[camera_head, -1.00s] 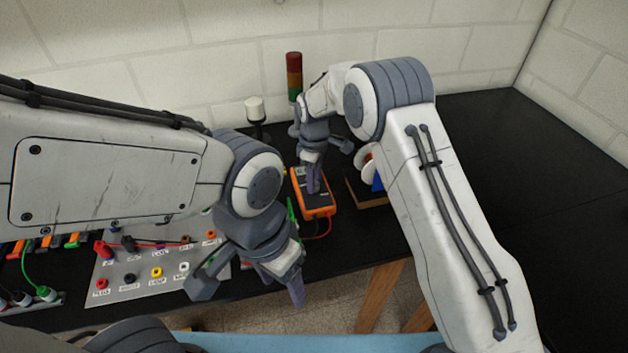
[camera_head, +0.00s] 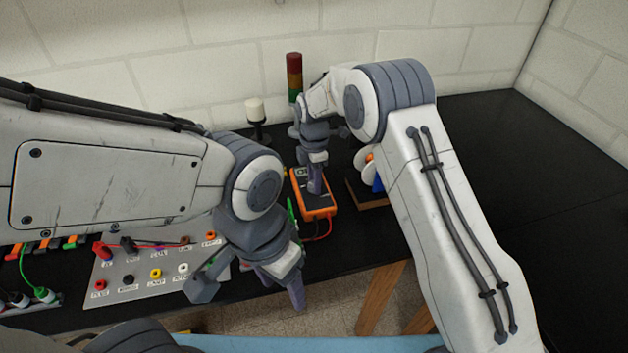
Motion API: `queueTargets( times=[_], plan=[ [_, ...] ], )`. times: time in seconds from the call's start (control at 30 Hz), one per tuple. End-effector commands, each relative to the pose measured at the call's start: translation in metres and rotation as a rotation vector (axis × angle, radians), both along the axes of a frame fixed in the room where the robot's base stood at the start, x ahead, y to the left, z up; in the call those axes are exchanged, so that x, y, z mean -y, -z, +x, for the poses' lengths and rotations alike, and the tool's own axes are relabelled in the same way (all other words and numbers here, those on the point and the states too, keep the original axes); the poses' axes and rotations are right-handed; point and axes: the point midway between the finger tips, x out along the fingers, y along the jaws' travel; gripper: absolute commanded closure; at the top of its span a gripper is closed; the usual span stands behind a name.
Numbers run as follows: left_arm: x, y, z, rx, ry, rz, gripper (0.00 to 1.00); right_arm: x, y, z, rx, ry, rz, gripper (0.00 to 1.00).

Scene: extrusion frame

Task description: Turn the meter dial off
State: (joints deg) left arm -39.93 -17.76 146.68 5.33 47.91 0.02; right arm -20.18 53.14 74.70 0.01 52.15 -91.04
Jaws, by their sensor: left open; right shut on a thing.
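The orange and dark meter (camera_head: 319,209) lies on the black bench, with its small screen at its far end. My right gripper (camera_head: 315,190) points down onto the middle of the meter's face. It is shut at the place of the dial, and its fingers hide the dial, so the dial's setting cannot be seen. My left gripper (camera_head: 250,291) is open and empty near the bench's front edge, to the left of and nearer than the meter.
A grey panel (camera_head: 136,282) with several coloured sockets and leads lies at the left. A red, amber and green stack light (camera_head: 294,76) and a white-topped post (camera_head: 256,110) stand behind. A wooden block (camera_head: 372,201) sits right of the meter. The bench's right side (camera_head: 530,200) is clear.

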Motion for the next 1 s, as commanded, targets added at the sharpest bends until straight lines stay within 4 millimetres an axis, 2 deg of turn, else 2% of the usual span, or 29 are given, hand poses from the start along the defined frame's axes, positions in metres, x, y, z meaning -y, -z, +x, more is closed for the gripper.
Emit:
queueTargets(
  times=[0.63, 0.67, 0.7, 0.73, 1.0],
  plan=[
    [0.0, 0.0001, 0.0, 0.0, 0.0, 0.0, 0.36, -0.0001, -0.0008, 0.0004, 0.001, -0.047, 0.0, 1.0],
    [0.0, 0.0001, 0.0, 0.0, 0.0, 0.0, 0.36, -0.0001, -0.0008, 0.0004, 0.001, -0.047, 0.0, 0.47],
    [0.0, 0.0001, 0.0, 0.0, 0.0, 0.0, 0.36, -0.0001, -0.0008, 0.0004, 0.001, -0.046, 0.0, 0.32],
    [0.0, 0.0001, 0.0, 0.0, 0.0, 0.0, 0.36, -0.0001, -0.0008, 0.0004, 0.001, -0.046, 0.0, 0.29],
    [0.0, 0.0003, 0.0, 0.0, 0.0, 0.0, 0.36, -0.0001, -0.0005, 0.0002, 0.0, -0.046, 0.0, 0.29]
  ],
)
